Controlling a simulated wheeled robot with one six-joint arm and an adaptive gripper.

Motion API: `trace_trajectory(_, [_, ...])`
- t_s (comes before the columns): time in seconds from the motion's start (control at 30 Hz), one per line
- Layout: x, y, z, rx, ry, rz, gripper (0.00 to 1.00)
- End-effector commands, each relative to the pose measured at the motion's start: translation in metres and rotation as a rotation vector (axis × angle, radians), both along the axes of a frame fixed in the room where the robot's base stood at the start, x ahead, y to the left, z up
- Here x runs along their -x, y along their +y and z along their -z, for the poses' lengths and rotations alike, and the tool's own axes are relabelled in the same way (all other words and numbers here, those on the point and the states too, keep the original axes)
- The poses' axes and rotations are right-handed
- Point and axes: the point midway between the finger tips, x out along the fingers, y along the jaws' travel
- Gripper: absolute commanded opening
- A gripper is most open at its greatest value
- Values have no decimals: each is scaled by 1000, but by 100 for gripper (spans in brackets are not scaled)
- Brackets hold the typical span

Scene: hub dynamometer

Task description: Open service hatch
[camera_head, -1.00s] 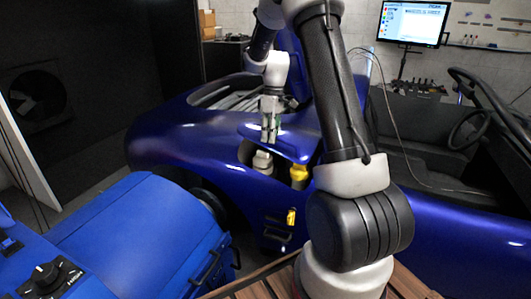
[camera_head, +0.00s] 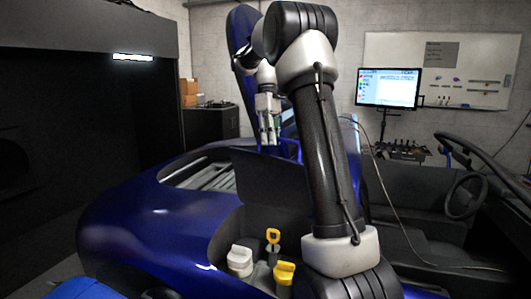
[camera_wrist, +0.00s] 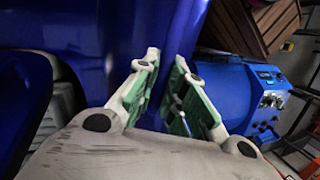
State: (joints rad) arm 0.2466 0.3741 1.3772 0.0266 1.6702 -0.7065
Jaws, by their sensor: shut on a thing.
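The service hatch (camera_head: 262,182) on the blue car body (camera_head: 150,235) stands raised, close to upright, with its dark inner side facing the head camera. My gripper (camera_head: 268,138) is at the hatch's top edge, partly hidden behind it. In the wrist view, the green-padded fingers of my gripper (camera_wrist: 168,62) are close around the blue panel of the hatch (camera_wrist: 172,35). The exact contact is hard to see. Below the hatch, the opening shows a white cap (camera_head: 240,260), a yellow ring handle (camera_head: 273,236) and a yellow cap (camera_head: 284,272).
My arm crosses the right of the opening in the head view. The open cockpit with a steering wheel (camera_head: 467,195) lies to the right. A monitor (camera_head: 388,88) and a dark cabinet (camera_head: 210,122) stand behind. A blue machine (camera_wrist: 245,90) shows in the wrist view.

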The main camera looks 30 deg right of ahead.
Motion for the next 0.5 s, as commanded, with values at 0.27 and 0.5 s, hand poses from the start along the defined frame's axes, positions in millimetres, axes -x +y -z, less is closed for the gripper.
trace_trajectory(0.27, [-30,-47,-12,22,37,5,0])
trace_trajectory(0.5, [-47,-71,-15,32,56,3,0])
